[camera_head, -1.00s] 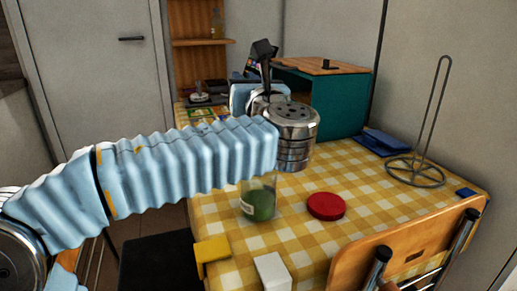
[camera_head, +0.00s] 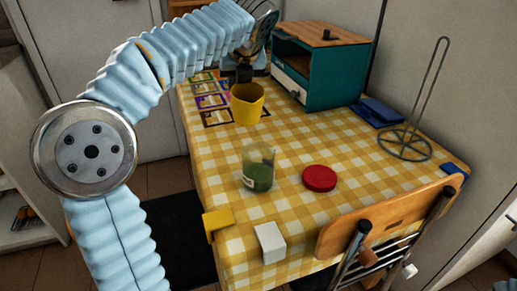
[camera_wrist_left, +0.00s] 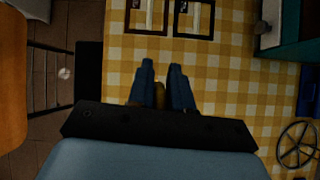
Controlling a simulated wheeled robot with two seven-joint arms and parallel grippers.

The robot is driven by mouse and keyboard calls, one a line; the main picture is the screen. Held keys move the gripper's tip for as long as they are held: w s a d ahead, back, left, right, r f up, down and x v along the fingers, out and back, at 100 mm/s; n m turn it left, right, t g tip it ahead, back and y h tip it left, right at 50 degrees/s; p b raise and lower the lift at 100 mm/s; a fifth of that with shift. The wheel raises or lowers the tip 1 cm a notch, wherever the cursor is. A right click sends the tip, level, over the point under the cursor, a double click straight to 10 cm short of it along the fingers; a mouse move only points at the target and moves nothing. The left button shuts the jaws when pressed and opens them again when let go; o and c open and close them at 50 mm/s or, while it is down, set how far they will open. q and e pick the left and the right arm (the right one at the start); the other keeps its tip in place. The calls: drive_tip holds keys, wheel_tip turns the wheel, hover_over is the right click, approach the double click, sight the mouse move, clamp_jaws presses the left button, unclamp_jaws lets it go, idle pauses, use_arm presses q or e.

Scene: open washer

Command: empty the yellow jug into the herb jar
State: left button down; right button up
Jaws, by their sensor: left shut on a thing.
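The yellow jug (camera_head: 247,104) is upright at the far left part of the table in the head view. I cannot tell whether its base touches the cloth. My left gripper (camera_head: 245,74) is at its far side, shut on it. In the left wrist view, the fingers (camera_wrist_left: 161,88) close on a narrow yellowish part of the jug (camera_wrist_left: 160,96); the rest is hidden. The herb jar (camera_head: 258,170), clear glass with green contents low inside, stands upright and open nearer the front, apart from the jug. My right gripper is not in view.
A red lid (camera_head: 319,178) lies right of the jar. A teal box with a wooden top (camera_head: 335,75) stands behind. A wire stand (camera_head: 405,143) and blue cloth (camera_head: 379,112) are at right. A white block (camera_head: 270,242) and a chair (camera_head: 385,220) are in front. Framed cards (camera_head: 208,88) lie behind.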

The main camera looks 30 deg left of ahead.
use_arm(q)
drive_tip(key=w+a+r+g+h, duration=0.1)
drive_tip(key=w+a, duration=0.5)
drive_tip(key=shift+a+g+h, duration=0.3)
drive_tip(key=shift+a+h, duration=0.1)
idle(0.6)
